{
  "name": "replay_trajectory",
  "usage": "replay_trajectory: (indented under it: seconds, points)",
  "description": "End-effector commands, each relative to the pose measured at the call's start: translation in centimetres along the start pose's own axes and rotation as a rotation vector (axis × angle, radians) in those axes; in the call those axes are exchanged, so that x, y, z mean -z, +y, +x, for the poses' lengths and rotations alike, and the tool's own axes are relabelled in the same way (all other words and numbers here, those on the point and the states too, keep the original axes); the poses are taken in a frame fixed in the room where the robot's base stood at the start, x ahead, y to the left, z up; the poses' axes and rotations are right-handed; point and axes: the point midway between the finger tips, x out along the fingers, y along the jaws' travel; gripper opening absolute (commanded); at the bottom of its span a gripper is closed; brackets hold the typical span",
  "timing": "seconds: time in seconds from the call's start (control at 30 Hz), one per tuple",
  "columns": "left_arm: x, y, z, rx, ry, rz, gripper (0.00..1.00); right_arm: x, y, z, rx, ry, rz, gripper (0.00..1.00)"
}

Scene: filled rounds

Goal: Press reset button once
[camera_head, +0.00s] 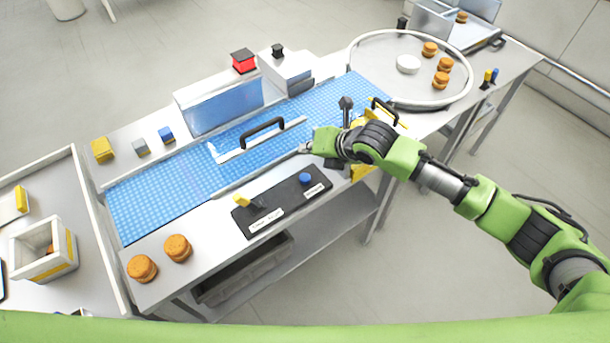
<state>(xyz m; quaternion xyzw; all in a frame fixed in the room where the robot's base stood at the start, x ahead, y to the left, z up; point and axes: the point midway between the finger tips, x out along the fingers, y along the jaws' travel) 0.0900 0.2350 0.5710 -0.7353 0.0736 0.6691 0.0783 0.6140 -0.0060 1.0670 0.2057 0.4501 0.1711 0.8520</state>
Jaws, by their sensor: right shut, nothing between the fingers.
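A black control panel (262,212) lies on the front edge of the table. A round blue button (305,179) sits near its right end, with a small white label (314,190) whose print is too small to read surely. A yellow-tipped lever (242,201) stands near its left end, above another white label. My right gripper (304,149) reaches in from the right, shut and empty. Its tips show above the blue button in the picture, apart from it, near the belt's front edge. My left gripper is not in view.
A blue belt (155,199) runs across the table, with a black-handled bar (262,138) over it. A red button box (243,62) stands behind. Two orange-brown rounds (177,247) sit at front left. A round rimmed table (385,75) holds several rounds and a white dish (408,64).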

Motion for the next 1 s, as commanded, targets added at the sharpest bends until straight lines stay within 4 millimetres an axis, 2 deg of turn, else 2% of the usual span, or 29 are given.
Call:
replay_trajectory:
  seconds: [0.37,0.57,0.83,1.0]
  points:
    - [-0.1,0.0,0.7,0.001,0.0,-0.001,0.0,0.5,-0.4,0.6,0.0,0.001,0.004,0.0]
    - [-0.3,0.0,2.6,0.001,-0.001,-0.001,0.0,1.6,-1.4,2.0,0.0,0.001,0.004,0.0]
    - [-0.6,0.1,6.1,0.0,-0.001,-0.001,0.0,3.6,-3.4,4.8,-0.001,0.002,0.006,0.0]
    - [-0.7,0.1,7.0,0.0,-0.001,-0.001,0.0,4.3,-4.2,5.9,0.0,0.0,0.005,0.0]
